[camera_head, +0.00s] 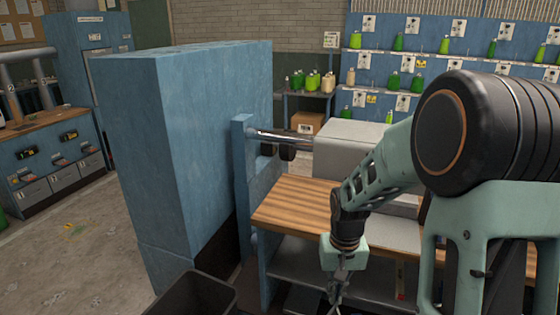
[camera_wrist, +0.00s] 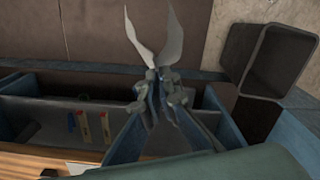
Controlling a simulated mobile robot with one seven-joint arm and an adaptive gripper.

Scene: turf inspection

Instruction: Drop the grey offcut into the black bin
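My gripper (camera_head: 340,288) hangs at the lower middle of the head view, in front of the wooden-topped bench. In the wrist view its fingers (camera_wrist: 158,76) are close together. A thin, pale grey, V-shaped piece, the grey offcut (camera_wrist: 168,40), sticks out beyond the fingertips, pinched at its narrow end. The black bin (camera_head: 192,292) stands at the bottom edge of the head view, left of my gripper, its lower part cut off. In the wrist view the bin (camera_wrist: 277,62) is at the upper right, apart from the offcut.
A tall blue cabinet (camera_head: 195,150) stands left of the bench (camera_head: 290,200). A grey machine body (camera_head: 350,145) sits on the bench. Blue-edged compartments (camera_wrist: 40,118) with small red, blue and yellow items lie below my fingers in the wrist view. Open floor (camera_head: 75,240) is at left.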

